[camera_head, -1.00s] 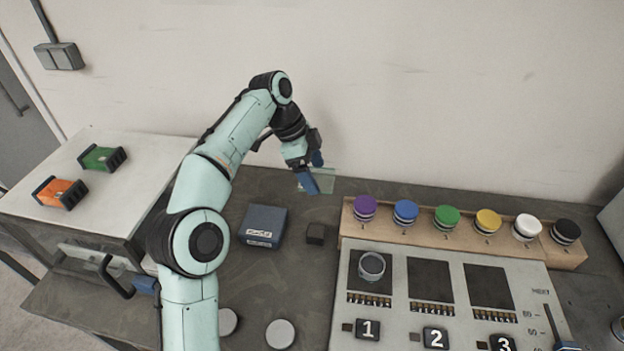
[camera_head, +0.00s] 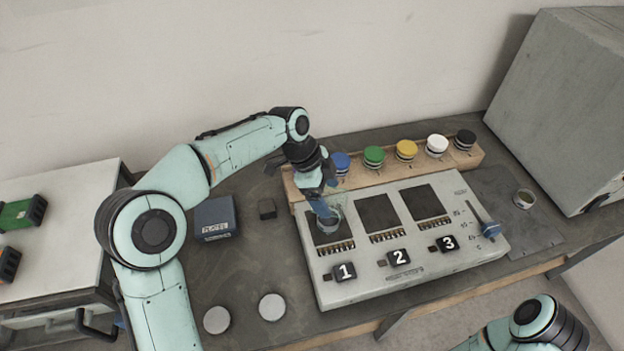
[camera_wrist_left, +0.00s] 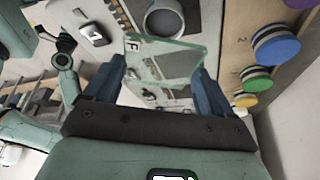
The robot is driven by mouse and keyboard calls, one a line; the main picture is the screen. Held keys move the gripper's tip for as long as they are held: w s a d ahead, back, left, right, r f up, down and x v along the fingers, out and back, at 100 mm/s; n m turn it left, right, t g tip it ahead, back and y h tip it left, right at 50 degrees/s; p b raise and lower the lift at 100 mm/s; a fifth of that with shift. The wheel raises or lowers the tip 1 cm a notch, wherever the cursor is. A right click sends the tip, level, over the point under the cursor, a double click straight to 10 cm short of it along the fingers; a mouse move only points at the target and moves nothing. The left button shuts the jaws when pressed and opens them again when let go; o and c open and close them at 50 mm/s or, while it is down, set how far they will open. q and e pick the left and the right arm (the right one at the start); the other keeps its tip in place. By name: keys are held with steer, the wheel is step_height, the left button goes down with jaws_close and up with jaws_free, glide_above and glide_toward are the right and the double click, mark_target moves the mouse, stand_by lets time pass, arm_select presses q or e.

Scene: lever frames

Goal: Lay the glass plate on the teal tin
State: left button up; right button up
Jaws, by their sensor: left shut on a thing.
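My left gripper (camera_head: 325,195) is shut on the clear glass plate (camera_wrist_left: 172,62), holding it by its edges between the blue fingers. In the wrist view the plate is a see-through pane with a pale green edge. An open, round, grey-blue tin (camera_head: 328,224), probably the teal one, stands on the dark pad above label 1. It also shows in the wrist view (camera_wrist_left: 164,18), just beyond the plate. In the head view the fingers are at the tin and partly cover it; I cannot tell whether plate and tin touch. My right gripper is not in view.
Colored knobs stand on a wooden strip (camera_head: 291,190) behind the panel (camera_head: 440,258). Pads 2 (camera_head: 378,217) and 3 (camera_head: 425,202) are bare. A second round container (camera_head: 523,198) stands at right. A blue box (camera_head: 215,217) and dark block (camera_head: 267,208) lie left.

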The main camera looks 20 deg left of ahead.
mark_target(326, 201)
arm_select(q)
steer(key=shift+f+b, duration=1.25)
steer(key=shift+f, duration=0.8)
steer(key=shift+f+b, duration=0.35)
steer(key=shift+f, duration=0.35)
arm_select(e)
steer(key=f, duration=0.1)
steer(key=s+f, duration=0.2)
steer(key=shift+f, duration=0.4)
arm_select(q)
steer(key=shift+f, duration=0.6)
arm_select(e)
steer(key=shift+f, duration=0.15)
arm_select(q)
steer(key=o, duration=1)
steer(key=shift+c, duration=0.2)
